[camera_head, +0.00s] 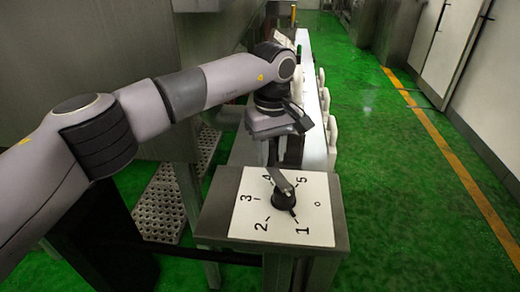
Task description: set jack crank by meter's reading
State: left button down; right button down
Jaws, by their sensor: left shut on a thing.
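The crank (284,198) has a dark round hub on a white dial plate (318,220) marked 1 to 5 and a small circle. Its grey arm reaches from the hub to the far side, between the 4 and the 5. A small dark point on the hub's near side faces the 1. My left gripper (275,155) hangs over the dial's far edge, shut on the crank's handle at the arm's outer end; the gripper largely hides the handle. No meter reading can be made out. My right gripper is not in view.
The dial sits on a metal box (341,215) at the near end of a long white bench (313,85). White handles (331,130) line its right side. A perforated step (160,205) is at left. Green floor at right is clear.

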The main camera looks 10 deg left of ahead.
pick_arm(q)
jog(key=shift+s, duration=0.1)
dwell(0.3)
jog(key=c, duration=0.9)
grip_release()
jog(key=shift+o, duration=0.2)
jog(key=shift+r, duration=0.1)
jog(key=shift+r, duration=0.35)
notch_tip(320, 180, up, 6)
jog(key=shift+r, duration=0.15)
